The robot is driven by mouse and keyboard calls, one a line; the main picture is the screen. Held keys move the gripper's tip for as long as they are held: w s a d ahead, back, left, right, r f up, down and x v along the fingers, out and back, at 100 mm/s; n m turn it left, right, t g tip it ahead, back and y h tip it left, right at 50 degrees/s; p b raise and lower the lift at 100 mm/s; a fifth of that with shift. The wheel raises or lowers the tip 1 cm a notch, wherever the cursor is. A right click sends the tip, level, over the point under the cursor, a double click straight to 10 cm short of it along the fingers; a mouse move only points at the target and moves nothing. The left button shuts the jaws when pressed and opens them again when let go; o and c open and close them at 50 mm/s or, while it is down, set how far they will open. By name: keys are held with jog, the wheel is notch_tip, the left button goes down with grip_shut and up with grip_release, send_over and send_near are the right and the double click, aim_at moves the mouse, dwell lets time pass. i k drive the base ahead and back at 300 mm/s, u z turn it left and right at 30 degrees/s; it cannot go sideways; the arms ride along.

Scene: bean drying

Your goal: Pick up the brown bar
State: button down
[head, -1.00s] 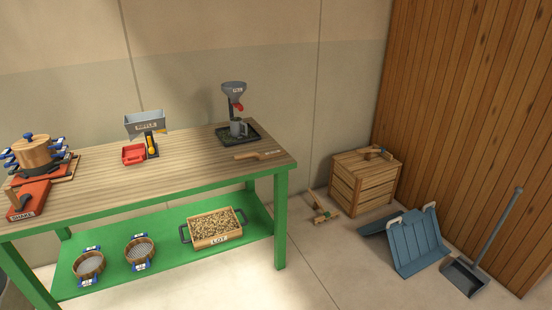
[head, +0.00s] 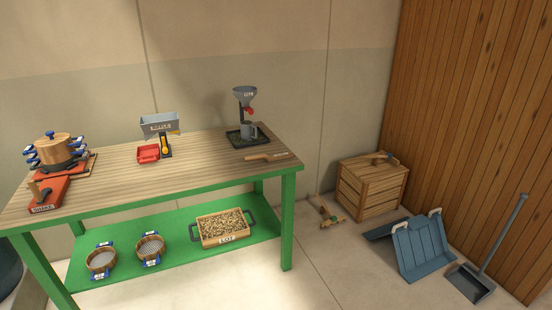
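A thin brown bar (head: 266,157) lies flat on the wooden table top, near its right end and in front of the black tray. It seems to have a handle-like part at its left end, but it is too small to tell. Another brown wooden piece (head: 380,158) lies on the wooden crate, with a dark part at its right end. My gripper is not in view.
The green-framed table (head: 110,178) holds a black tray (head: 236,141) with a funnel stand, a red tray (head: 148,153) and a stacked wooden pot (head: 55,150). A wooden crate (head: 370,190), blue panels (head: 422,246) and a dustpan (head: 470,284) stand at right. Floor before the table is clear.

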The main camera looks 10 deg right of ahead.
aim_at(288, 155)
jog(key=u, duration=0.1)
jog(key=i, duration=0.95)
jog(key=z, duration=0.1)
